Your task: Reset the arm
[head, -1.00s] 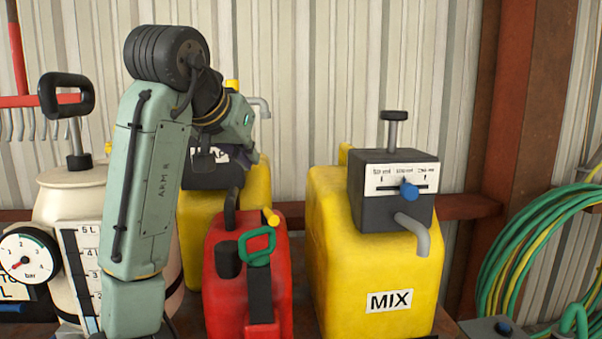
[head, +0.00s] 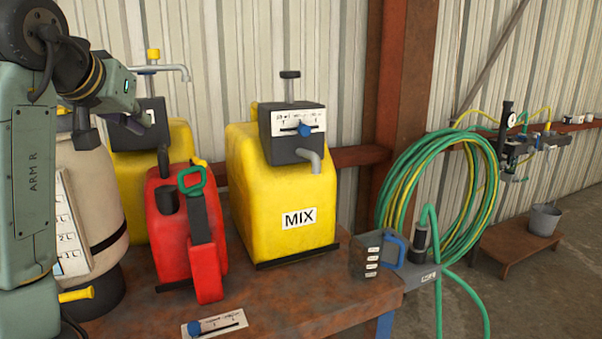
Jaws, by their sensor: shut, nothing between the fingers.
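My arm stands at the left edge of the head view, bent at the elbow. My gripper (head: 143,120) is at its end, pointing right and slightly down, in front of the rear yellow container (head: 181,150). Its dark fingers are small and partly lost against the container's dark block; they look shut and hold nothing. The gripper is above and left of the red can (head: 166,232), apart from it.
The yellow MIX container (head: 262,195) stands right of the red can on the rusty table (head: 340,290). A cream tank (head: 92,190) is behind my arm. A green hose coil (head: 400,180) hangs right; a bucket (head: 543,218) stands beyond.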

